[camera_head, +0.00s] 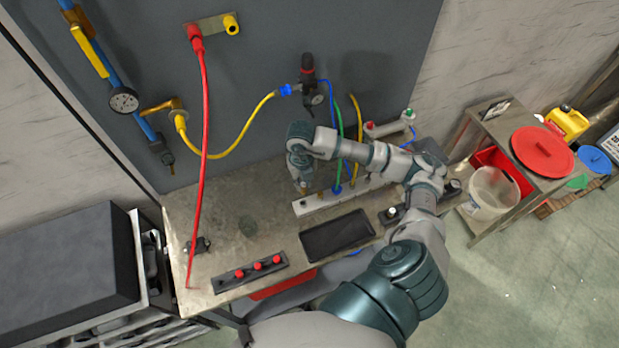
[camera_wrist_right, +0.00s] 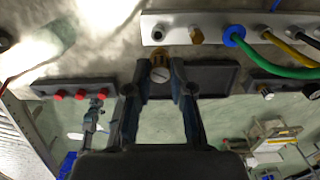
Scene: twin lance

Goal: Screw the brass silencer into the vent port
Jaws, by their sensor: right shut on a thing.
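My right gripper (camera_head: 303,184) reaches down over the left end of the white manifold (camera_head: 308,207). In the right wrist view, my right gripper (camera_wrist_right: 160,72) is shut on a brass silencer (camera_wrist_right: 160,61) held between its fingertips. The silencer appears just below the manifold (camera_wrist_right: 176,20) in that view, apart from its ports in the picture; its height is unclear. A dark round port (camera_wrist_right: 157,34) shows at the manifold's left end, with a brass fitting (camera_wrist_right: 196,34) to its right. I cannot tell which is the vent port. In the head view the silencer cannot be made out. My left gripper is not in view.
A black tray (camera_head: 337,236) and a rack with red knobs (camera_head: 248,272) lie on the workbench (camera_head: 225,205). Green, blue and yellow hoses rise near the manifold; a red hose (camera_head: 204,120) hangs at left. A side table (camera_head: 490,130) stands at right.

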